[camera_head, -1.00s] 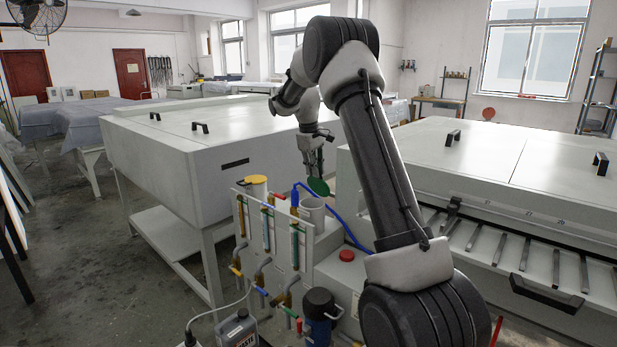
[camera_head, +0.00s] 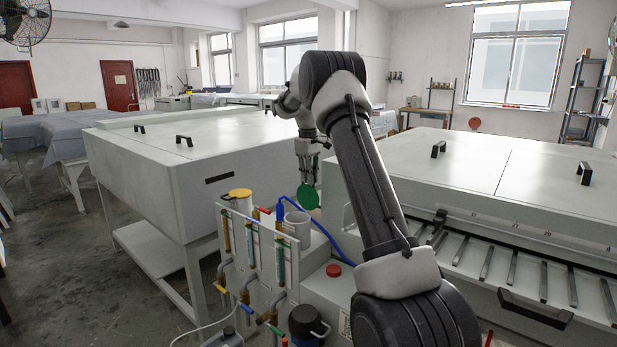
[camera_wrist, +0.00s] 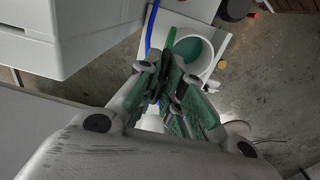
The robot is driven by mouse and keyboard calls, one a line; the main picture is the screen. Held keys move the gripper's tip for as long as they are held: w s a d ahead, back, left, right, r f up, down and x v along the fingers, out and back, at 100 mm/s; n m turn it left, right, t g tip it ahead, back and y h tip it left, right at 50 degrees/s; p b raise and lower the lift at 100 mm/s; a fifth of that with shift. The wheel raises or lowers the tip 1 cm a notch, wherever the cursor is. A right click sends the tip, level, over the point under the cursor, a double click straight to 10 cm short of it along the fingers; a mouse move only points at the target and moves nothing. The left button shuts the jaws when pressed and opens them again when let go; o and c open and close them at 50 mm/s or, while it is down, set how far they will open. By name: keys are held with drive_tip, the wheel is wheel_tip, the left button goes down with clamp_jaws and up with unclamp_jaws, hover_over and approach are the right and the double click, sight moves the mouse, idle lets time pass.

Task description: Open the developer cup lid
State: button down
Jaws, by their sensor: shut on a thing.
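My gripper (camera_head: 307,168) is shut on a round green lid (camera_head: 306,197), just behind and above the white developer cup (camera_head: 297,220). The lid hangs tilted, its round face showing in the head view. The cup's mouth is uncovered. In the wrist view, the fingers (camera_wrist: 166,82) are closed together and the lid (camera_wrist: 170,38) shows as a thin green strip. The open cup (camera_wrist: 212,52) is beside it, with green inside. Whether the lid touches the cup's rim is hard to tell.
A yellow-lidded cup (camera_head: 240,193) stands left of the open cup. A panel with coloured pipes (camera_head: 250,250) is in front. Large white machines (camera_head: 190,180) stand left and right (camera_head: 480,190). A red button (camera_head: 333,270) sits nearby.

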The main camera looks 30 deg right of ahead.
drive_tip(key=shift+d, duration=0.15)
drive_tip(key=c, duration=1.6)
unclamp_jaws()
drive_tip(key=shift+f, duration=0.1)
drive_tip(key=shift+o, duration=0.2)
wheel_tip(320, 180, up, 12)
drive_tip(key=shift+s+a, duration=0.15)
drive_tip(key=shift+a, duration=0.1)
